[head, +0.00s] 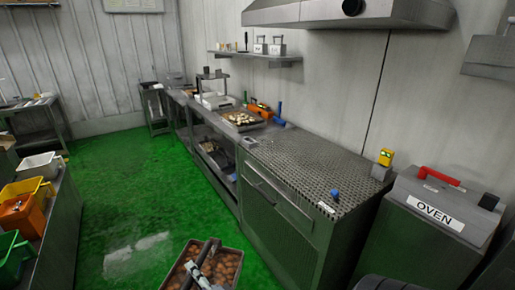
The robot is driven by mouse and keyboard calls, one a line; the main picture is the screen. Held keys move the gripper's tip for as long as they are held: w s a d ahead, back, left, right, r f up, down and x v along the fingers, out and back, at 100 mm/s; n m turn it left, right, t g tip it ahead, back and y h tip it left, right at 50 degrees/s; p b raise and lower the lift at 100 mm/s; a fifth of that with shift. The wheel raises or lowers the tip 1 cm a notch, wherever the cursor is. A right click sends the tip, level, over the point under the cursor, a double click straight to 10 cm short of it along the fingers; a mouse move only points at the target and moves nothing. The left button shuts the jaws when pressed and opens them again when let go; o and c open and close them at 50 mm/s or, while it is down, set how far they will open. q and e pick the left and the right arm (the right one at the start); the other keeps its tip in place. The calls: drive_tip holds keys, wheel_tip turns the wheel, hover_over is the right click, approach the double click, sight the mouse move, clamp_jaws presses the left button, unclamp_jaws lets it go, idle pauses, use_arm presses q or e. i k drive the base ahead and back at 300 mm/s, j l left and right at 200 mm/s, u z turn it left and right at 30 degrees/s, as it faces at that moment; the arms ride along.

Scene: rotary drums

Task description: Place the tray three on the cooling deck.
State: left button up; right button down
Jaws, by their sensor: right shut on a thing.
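A shallow metal tray (233,255) filled with brown round pieces is at the bottom of the head view, above the green floor. I cannot read a number on it. My right gripper (208,250) is shut on this tray and partly covers its contents. A perforated metal deck (300,165), which looks like the cooling deck, tops the steel cabinet right of centre. The tray is apart from it, in front and to the left. My left gripper is not in view.
The deck is mostly bare, with a small blue item (335,194) near its front right edge. A box labelled OVEN (438,212) stands at right. Another filled tray (242,119) sits on the counter beyond. Coloured bins (24,213) line the left bench.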

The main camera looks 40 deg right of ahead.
sight(304, 150)
drive_tip(key=i+j+z, duration=0.1)
drive_tip(key=i+z, duration=0.35)
drive_tip(key=i+j+z, duration=0.45)
drive_tip(key=i, duration=0.15)
drive_tip(key=i+j+z, duration=0.45)
drive_tip(key=l, duration=0.1)
